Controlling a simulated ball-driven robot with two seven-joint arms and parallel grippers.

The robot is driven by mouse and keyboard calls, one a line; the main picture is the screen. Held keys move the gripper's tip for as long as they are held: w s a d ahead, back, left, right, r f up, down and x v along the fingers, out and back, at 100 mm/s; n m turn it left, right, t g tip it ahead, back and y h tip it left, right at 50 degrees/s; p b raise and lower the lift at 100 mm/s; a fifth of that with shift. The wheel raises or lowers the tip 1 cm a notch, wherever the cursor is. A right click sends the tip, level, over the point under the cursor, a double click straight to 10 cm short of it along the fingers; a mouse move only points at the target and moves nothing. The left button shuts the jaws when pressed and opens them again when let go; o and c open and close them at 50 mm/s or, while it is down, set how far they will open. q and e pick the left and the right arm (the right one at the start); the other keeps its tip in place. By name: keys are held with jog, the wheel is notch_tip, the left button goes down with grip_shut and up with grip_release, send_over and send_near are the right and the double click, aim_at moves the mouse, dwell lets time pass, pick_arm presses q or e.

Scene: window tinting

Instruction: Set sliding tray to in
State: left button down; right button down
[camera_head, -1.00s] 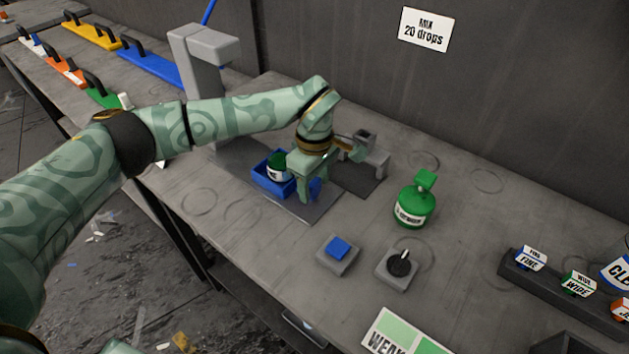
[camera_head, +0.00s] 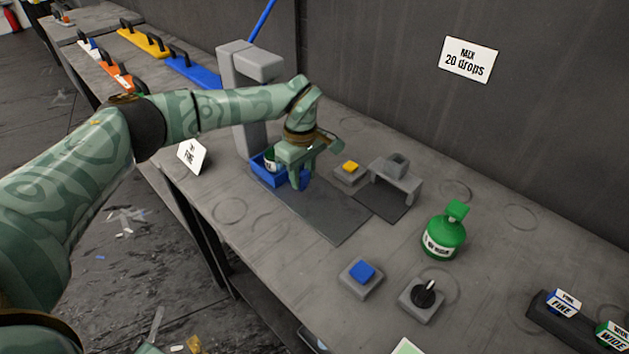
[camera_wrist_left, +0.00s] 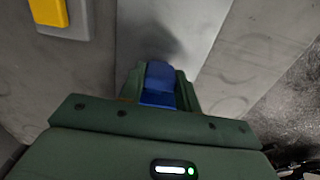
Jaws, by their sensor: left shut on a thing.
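The sliding tray (camera_head: 259,175) is a blue open box with a green and white container (camera_head: 269,161) in it. It sits at the far left end of a dark flat plate (camera_head: 330,218), close to the grey upright stand (camera_head: 243,75). My left gripper (camera_head: 299,182) points down at the tray's right side and partly hides it. In the left wrist view, its fingers (camera_wrist_left: 158,88) are shut on the tray's blue handle (camera_wrist_left: 158,80). My right gripper is not in view.
A yellow button (camera_head: 350,166) and a grey bracket (camera_head: 395,180) stand behind the plate. A green bottle (camera_head: 443,235), a blue button (camera_head: 361,272) and a black knob (camera_head: 425,292) are to the right. The plate's right part is bare.

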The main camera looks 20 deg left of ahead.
pick_arm(q)
jog(key=shift+w+a+r, duration=0.1)
jog(key=shift+a, duration=0.1)
jog(key=c, duration=1.4)
grip_release()
jog(key=shift+c, duration=0.2)
jog(key=o, duration=0.4)
jog(key=shift+a, duration=0.1)
jog(key=shift+o, duration=0.2)
jog(key=shift+r, duration=0.15)
notch_tip(320, 180, up, 16)
jog(key=p, duration=0.3)
